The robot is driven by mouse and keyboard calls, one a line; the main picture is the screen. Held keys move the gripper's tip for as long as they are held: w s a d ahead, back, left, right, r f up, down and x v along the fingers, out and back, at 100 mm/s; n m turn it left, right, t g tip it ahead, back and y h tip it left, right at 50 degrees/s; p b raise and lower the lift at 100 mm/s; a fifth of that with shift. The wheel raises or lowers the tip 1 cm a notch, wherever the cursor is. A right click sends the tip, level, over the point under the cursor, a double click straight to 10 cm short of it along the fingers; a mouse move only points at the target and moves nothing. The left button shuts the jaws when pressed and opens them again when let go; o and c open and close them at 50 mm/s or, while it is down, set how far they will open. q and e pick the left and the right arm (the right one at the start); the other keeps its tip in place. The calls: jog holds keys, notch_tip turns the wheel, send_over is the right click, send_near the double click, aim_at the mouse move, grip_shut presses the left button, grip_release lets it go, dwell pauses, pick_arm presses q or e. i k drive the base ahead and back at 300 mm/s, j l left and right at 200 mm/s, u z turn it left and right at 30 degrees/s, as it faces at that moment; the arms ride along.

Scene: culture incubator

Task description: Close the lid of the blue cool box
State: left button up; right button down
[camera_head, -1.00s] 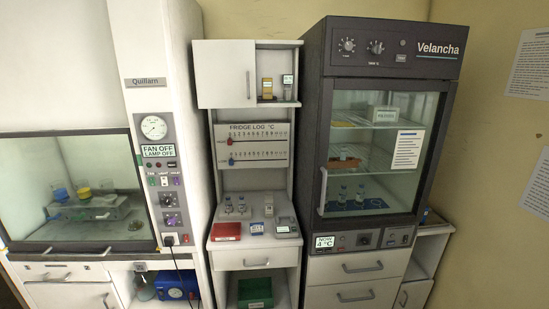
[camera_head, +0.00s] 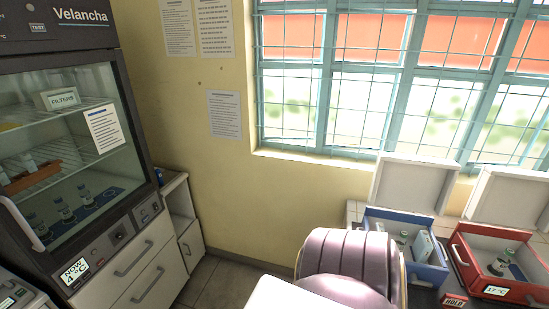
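The blue cool box (camera_head: 434,272) stands on a bench at the lower right, below the window. Its white lid (camera_head: 411,183) is raised and leans back at the rear, so the box is open. Bottles and a pale blue item show inside it. Neither of my grippers is in view.
A red cool box (camera_head: 519,291), also with its white lid (camera_head: 507,200) up, stands right of the blue one. A purple padded chair (camera_head: 348,262) is in front, left of the boxes. The Velancha cabinet (camera_head: 135,180) stands at the left. Some floor (camera_head: 225,277) shows between cabinet and chair.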

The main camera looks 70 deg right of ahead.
aim_at(420, 184)
jog(key=z, duration=3.3)
jog(key=i+j+z, duration=0.2)
jog(key=j+z, duration=0.2)
jog(key=j, duration=0.6)
jog(key=i+j+z, duration=0.1)
jog(key=j+z, duration=0.3)
jog(key=j, duration=0.6)
jog(key=j+z, duration=0.35)
jog(key=j, duration=0.65)
jog(key=k, duration=0.05)
